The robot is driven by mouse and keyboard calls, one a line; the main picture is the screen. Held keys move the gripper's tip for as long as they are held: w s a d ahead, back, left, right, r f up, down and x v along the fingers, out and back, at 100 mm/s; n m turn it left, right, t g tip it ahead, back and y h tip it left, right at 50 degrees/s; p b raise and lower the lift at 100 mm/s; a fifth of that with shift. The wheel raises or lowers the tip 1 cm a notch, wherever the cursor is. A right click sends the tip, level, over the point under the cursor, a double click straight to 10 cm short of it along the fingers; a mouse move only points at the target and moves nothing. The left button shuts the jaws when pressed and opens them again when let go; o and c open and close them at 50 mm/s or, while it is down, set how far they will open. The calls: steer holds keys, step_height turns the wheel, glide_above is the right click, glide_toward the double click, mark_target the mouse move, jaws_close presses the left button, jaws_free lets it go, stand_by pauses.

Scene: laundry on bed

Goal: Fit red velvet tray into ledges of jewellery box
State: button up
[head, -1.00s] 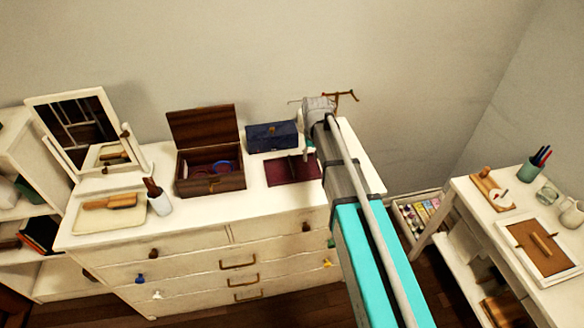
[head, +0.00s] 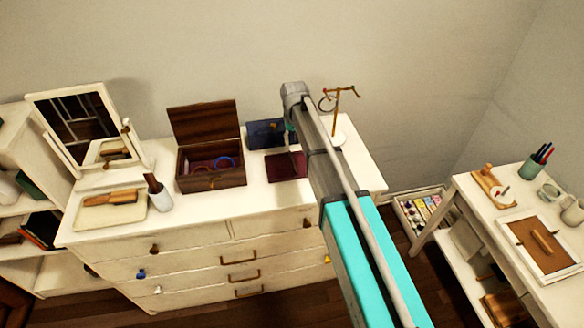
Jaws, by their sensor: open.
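The red velvet tray (head: 281,167) is a flat dark-red piece lying on the white dresser top, its right part hidden behind my arm. The brown wooden jewellery box (head: 212,182) stands to its left with the lid (head: 203,127) raised. Inside the box are small items, one of them a blue ring shape (head: 226,162). My gripper (head: 291,138) is small and partly hidden below the end of my arm. It is open and empty, above the back part of the tray, apart from the box.
A dark blue case (head: 264,134) stands behind the tray. A brass stand (head: 338,112) is right of my arm. A mirror (head: 84,128), a pale tray with a brush (head: 108,210) and a white cup (head: 160,200) are on the left. A side table (head: 503,222) stands at right.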

mark_target(293, 161)
steer(key=shift+w+f+b, duration=0.1)
steer(key=shift+f+b, duration=3.65)
steer(key=shift+f, duration=0.2)
steer(key=shift+f, duration=0.15)
steer(key=f+b, duration=0.1)
steer(key=w+f+b, duration=0.1)
steer(key=f+b, duration=0.1)
steer(key=shift+a, duration=0.15)
steer(key=shift+f+b, duration=0.95)
steer(key=shift+b, duration=0.15)
jaws_close()
